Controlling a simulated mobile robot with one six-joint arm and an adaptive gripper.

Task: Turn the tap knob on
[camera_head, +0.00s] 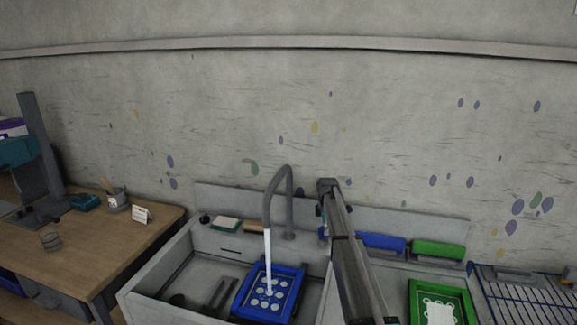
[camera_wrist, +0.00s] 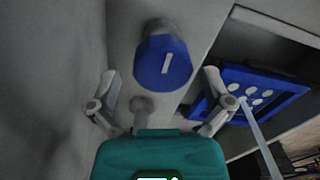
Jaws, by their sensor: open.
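The tap knob (camera_wrist: 163,62) is blue with a white bar mark on its face. It sits on a grey stem in the wrist view. My gripper (camera_wrist: 160,78) is open, with one finger on each side of the knob's lower part. I cannot tell whether either finger touches it. In the head view my arm covers most of the knob area. The grey curved tap (camera_head: 274,190) stands at the sink, and a pale stream of water (camera_head: 267,257) runs from its spout. The stream also shows in the wrist view (camera_wrist: 262,145).
A blue framed screen (camera_head: 241,300) with white round shapes lies in the sink (camera_head: 150,291) under the stream. A green framed screen (camera_head: 465,305) lies at right. Blue (camera_head: 382,241) and green (camera_head: 438,249) pieces stand along the back. A wooden table (camera_head: 90,245) is at left.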

